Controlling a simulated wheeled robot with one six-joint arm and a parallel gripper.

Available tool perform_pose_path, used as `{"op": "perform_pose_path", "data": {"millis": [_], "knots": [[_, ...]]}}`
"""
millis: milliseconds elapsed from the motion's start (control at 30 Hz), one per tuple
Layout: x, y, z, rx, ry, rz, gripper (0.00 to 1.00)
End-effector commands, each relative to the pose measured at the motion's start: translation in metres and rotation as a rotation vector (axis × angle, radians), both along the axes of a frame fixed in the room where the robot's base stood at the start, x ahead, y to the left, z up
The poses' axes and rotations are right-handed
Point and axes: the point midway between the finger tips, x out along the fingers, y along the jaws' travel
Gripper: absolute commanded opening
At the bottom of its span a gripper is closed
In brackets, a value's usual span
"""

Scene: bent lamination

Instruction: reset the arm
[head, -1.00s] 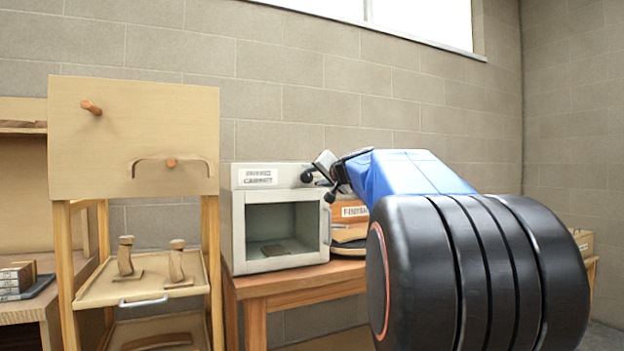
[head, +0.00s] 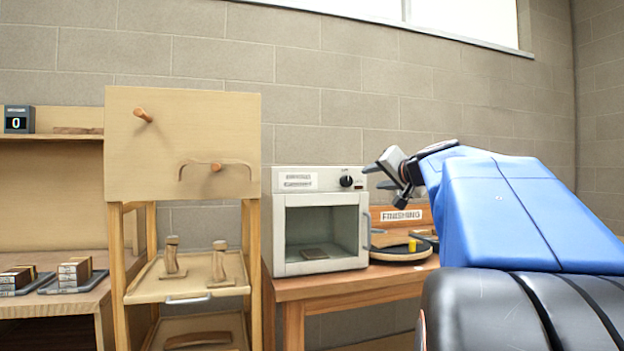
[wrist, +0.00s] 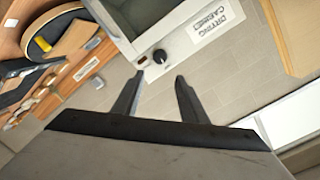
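My arm reaches in from the right in the head view, with a blue link and black joint in front. My gripper (head: 382,178) is raised in front of the wall, to the right of the drying cabinet (head: 283,229). In the wrist view my gripper (wrist: 158,80) has its two fingers apart with nothing between them. The cabinet's labelled front and dark knob (wrist: 160,57) show beyond the fingertips, apart from them.
The cabinet stands on a wooden table (head: 340,287) beside a finishing station with a round tray (head: 393,256). A wooden rack (head: 185,105) with pegs stands left. A bench (head: 60,303) at far left holds trays of small blocks. Air around the gripper looks clear.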

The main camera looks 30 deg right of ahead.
Motion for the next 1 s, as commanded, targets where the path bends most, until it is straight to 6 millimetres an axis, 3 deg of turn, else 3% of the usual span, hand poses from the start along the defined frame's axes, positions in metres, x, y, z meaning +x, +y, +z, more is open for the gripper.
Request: {"op": "perform_pose_path", "data": {"millis": [333,467,567,733,1000], "knots": [[0.0,0.0,0.0,0.0,0.0,0.0,0.39],[0.003,0.012,-0.009,-0.002,0.023,0.02,0.39],[0.007,0.041,-0.032,-0.005,0.073,0.068,0.39],[0.007,0.113,-0.096,-0.022,0.217,0.187,0.39],[-0.025,0.215,-0.203,-0.085,0.461,0.37,0.39]]}}
